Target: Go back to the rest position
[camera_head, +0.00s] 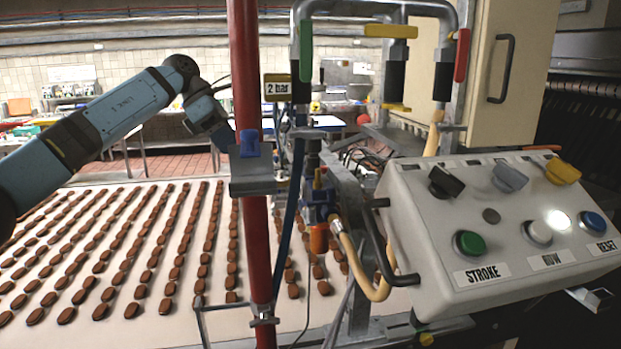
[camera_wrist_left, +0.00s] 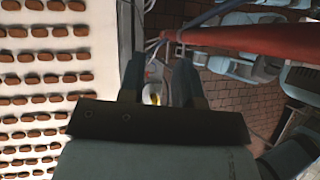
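My left arm comes in from the left in the head view, raised over the conveyor belt (camera_head: 120,333). Its gripper (camera_head: 226,136) is at the far side of the belt, partly hidden behind the red pole (camera_head: 246,90). In the left wrist view, the two fingers of my left gripper (camera_wrist_left: 157,75) stand apart with a gap between them. Nothing shows held in that gap; a small white and yellow thing lies beyond it. My right gripper is in neither view.
Rows of brown biscuits (camera_head: 103,310) cover the belt. A control panel (camera_head: 420,215) with knobs and buttons stands at the right, its white button lit. Grey pipework (camera_head: 385,8), hoses and a beige cabinet (camera_head: 513,70) crowd the middle and right. The red pole stands close to the left gripper.

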